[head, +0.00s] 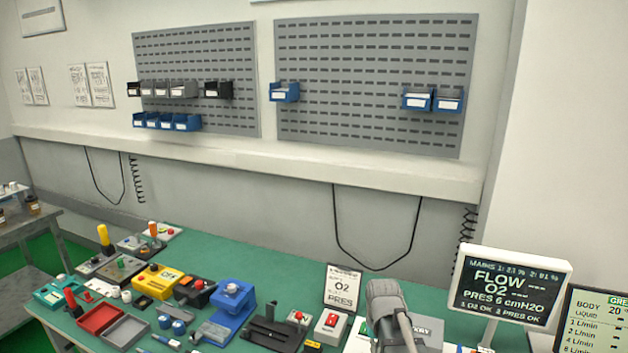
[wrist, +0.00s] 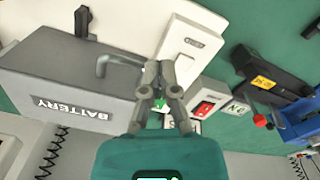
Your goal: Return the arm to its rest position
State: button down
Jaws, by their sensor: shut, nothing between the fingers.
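My gripper (wrist: 158,75) shows in the wrist view, with its two grey fingers drawn together in front of the teal palm. It holds nothing. The fingers appear over a white panel (wrist: 192,40) and beside a grey box marked BATTERY (wrist: 70,85). Whether they touch either one cannot be told. In the head view a grey part of my arm rises at the bottom, right of centre, over the bench and hides part of what lies behind it.
The green bench (head: 290,270) holds a blue device (head: 232,305), a yellow box (head: 158,282), a red tray (head: 100,318) and a red-switch box (head: 331,325). A display screen (head: 510,285) stands right of my arm. Pegboards (head: 370,70) with bins hang behind.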

jog(key=s, duration=0.8)
jog(key=shift+s+m, duration=0.2)
jog(key=shift+m, duration=0.1)
dwell(1.8)
